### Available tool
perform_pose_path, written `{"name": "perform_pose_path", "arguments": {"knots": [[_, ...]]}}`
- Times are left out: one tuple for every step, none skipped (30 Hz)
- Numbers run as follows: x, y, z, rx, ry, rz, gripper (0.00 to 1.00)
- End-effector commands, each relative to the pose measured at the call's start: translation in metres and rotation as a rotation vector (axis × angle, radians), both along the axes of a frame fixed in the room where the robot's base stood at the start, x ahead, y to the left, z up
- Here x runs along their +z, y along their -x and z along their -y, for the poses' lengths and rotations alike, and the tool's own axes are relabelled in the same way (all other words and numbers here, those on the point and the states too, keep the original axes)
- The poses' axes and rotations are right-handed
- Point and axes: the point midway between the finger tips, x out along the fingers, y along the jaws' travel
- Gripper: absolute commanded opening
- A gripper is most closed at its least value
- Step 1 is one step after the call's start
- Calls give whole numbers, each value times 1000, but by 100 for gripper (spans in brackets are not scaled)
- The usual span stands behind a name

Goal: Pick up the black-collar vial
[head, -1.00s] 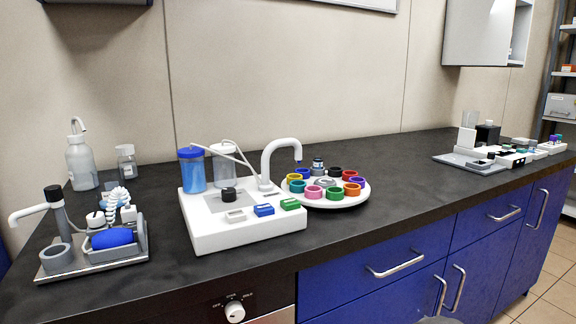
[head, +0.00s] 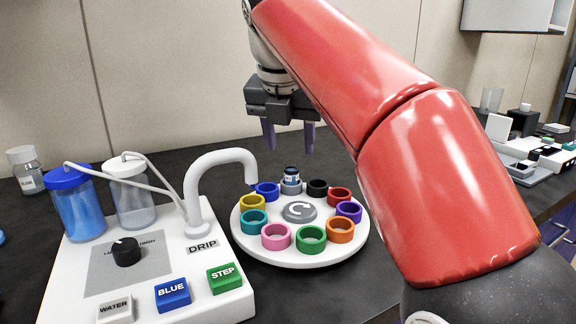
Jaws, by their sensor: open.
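A round white carousel (head: 300,250) carries a ring of coloured cups. A black cup (head: 317,189) sits at its back; I cannot tell whether anything is inside it. A small vial with a dark top and pale label (head: 291,175) stands upright in the grey cup (head: 291,188) just left of the black one. No other vial is clearly visible on the carousel. My gripper (head: 289,142) points down above the back of the carousel, its two purple fingers apart and empty. It is clear of the vial and cups.
A white dispenser with a curved spout (head: 222,157), a blue-filled jar (head: 76,205), a clear jar (head: 132,200) and buttons stands close left of the carousel. A small labelled bottle (head: 27,170) is at far left. White and black equipment (head: 530,150) is at right.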

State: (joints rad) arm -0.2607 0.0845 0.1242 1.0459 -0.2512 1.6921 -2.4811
Motion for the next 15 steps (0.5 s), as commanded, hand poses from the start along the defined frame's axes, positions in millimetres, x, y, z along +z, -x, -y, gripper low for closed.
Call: {"name": "perform_pose_path", "arguments": {"knots": [[1, -2, -2, 31, 12, -4, 49], [0, -3, -2, 43, 17, -7, 49], [-3, -5, -2, 55, 23, -9, 49], [-6, -6, -2, 60, 25, -10, 49], [-9, -8, -2, 64, 27, -12, 49], [-13, -9, -1, 65, 28, -11, 49], [-15, -10, -1, 65, 28, -11, 49], [-18, -11, 0, 64, 27, -11, 49], [-20, -12, 0, 63, 25, -10, 49], [-22, -13, 0, 63, 25, -10, 49], [-25, -14, 1, 62, 26, -11, 49], [-29, -16, 2, 62, 26, -11, 49], [-32, -18, 2, 61, 25, -11, 49], [-37, -19, 3, 61, 26, -12, 49], [-44, -23, 4, 61, 25, -11, 49]]}}
